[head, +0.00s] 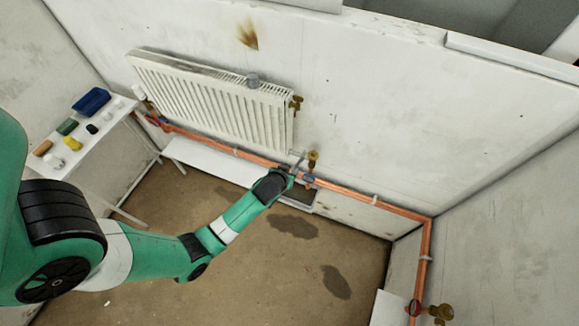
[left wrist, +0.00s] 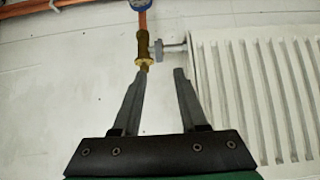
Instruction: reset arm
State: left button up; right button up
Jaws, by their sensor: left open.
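My left arm reaches across from the left in the head view. Its gripper (head: 297,168) is near the copper pipe below the right end of the white radiator (head: 210,98). In the left wrist view the gripper (left wrist: 163,74) is open, with nothing between its fingers. A brass valve fitting (left wrist: 143,47) appears just beyond the left fingertip; whether they touch is unclear. A brass valve (head: 313,159) also shows beside the gripper in the head view. My right gripper is not in view.
A copper pipe (head: 385,207) runs along the wall and turns down at the right corner, near another brass valve (head: 440,313). A white bench (head: 215,162) stands under the radiator. A side table (head: 100,148) holds a blue tray (head: 91,101) and small items. Dark patches (head: 336,282) mark the open floor.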

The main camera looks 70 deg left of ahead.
pick_arm(q)
jog(key=shift+s+d+r, duration=0.2)
jog(key=shift+d+r, duration=0.05)
jog(key=shift+r, duration=0.05)
dwell(0.4)
